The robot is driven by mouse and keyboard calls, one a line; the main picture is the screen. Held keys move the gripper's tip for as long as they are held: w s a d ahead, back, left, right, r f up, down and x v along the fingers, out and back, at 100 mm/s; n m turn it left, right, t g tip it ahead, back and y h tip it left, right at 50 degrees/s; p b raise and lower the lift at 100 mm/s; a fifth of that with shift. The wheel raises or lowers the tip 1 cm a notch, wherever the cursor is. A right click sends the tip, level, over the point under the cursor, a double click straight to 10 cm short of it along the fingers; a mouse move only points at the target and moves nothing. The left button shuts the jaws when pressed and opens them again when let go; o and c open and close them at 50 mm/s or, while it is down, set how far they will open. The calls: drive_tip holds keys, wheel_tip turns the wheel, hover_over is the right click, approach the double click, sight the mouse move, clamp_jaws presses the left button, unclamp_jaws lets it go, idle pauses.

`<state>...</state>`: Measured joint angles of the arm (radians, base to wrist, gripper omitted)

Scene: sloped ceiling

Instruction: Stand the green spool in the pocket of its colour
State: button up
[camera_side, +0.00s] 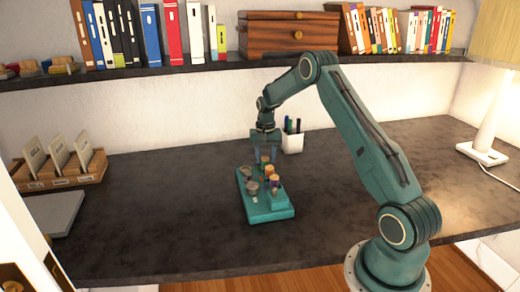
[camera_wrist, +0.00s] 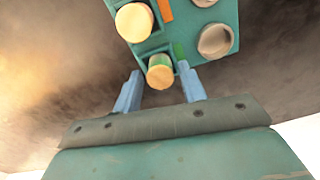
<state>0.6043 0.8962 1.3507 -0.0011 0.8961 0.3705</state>
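The green spool (camera_wrist: 160,72), with a pale wooden top, is at the near edge of the teal tray in the wrist view, beside a green patch (camera_wrist: 180,50). It looks upright in a pocket there, but its base is hidden. In the side view the green spool (camera_side: 265,160) is at the tray's far end, below my gripper. The teal tray (camera_side: 270,213) lies on the dark desk. My gripper (camera_wrist: 160,78) is open, with its blue fingers on either side of the spool and visible gaps between. It also shows in the side view (camera_side: 266,153).
Another spool with a pale top (camera_wrist: 134,22) stands close to the green one, by an orange patch (camera_wrist: 166,10). A round greyish piece (camera_wrist: 215,40) is on the tray's other side. A white pen cup (camera_side: 292,142) stands behind my gripper.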

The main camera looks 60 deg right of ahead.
sight(265, 158)
drive_tip(key=shift+o, duration=0.4)
drive_tip(key=shift+r, duration=0.1)
wheel_tip(265, 158, up, 12)
idle(0.6)
idle(0.5)
